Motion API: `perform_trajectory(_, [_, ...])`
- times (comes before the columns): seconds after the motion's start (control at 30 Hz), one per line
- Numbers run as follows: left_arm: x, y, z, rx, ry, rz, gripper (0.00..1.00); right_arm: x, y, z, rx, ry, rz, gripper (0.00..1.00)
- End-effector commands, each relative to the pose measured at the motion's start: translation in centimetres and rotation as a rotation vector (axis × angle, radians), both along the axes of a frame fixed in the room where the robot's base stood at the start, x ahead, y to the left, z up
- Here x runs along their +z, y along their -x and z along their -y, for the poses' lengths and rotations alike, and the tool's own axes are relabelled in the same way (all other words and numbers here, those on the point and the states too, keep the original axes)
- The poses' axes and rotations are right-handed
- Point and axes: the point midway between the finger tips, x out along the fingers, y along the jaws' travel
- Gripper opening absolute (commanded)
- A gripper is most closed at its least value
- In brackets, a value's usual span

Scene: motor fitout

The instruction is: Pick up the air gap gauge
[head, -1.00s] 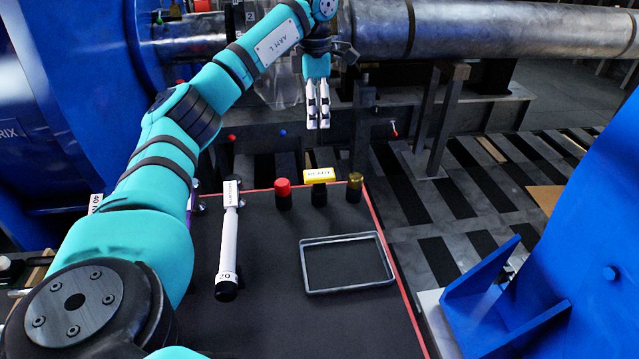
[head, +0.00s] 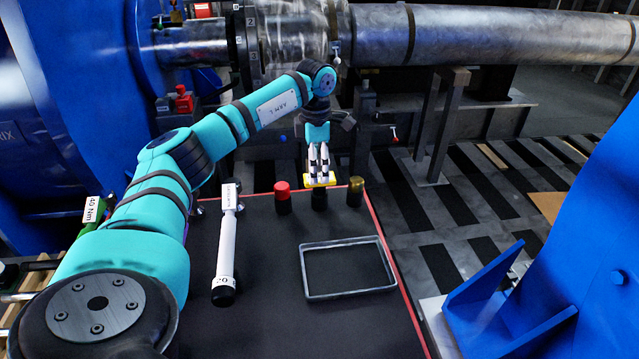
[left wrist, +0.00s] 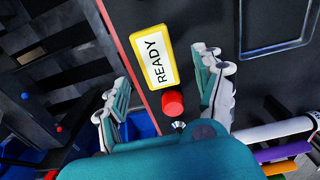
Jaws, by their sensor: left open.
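No label names the air gap gauge; the yellow block marked READY (left wrist: 152,62) looks the likeliest. In the head view the yellow block (head: 331,182) sits on a black base (head: 319,200) at the far edge of the black tabletop, partly hidden by my left gripper (head: 320,178). The gripper points down over it, and I cannot tell whether they touch. In the left wrist view my left gripper (left wrist: 163,75) is open and empty, its fingers apart on either side of the block and a red cap (left wrist: 173,103).
A red-capped piece (head: 283,197) and a brass-topped piece (head: 356,191) flank the block. A white torque wrench (head: 226,240) lies to the left. An empty grey frame (head: 303,272) lies on the tabletop (head: 270,310). A large shaft (head: 480,35) runs behind.

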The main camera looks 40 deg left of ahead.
Motion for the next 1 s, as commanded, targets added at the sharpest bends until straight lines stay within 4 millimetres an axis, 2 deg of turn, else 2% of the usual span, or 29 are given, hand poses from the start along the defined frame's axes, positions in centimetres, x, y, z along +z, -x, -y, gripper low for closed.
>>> perform_trajectory(0.3, [-4.3, -0.7, 0.3, -0.001, 0.000, -0.004, 0.69, 0.5, 0.2, 0.6, 0.002, 0.008, -0.003, 0.40])
perform_trajectory(0.4, [-4.9, -0.7, 0.3, -0.001, 0.000, -0.002, 0.69, 0.5, 0.2, 0.7, 0.003, 0.008, -0.003, 0.40])
perform_trajectory(0.63, [-5.0, -0.7, 0.3, -0.001, -0.001, -0.002, 0.68, 0.5, 0.2, 0.7, 0.003, 0.008, -0.004, 0.40])
perform_trajectory(1.0, [-5.0, -0.7, 0.3, -0.001, -0.001, -0.001, 0.20, 0.5, 0.2, 0.6, 0.003, 0.008, -0.004, 0.40])
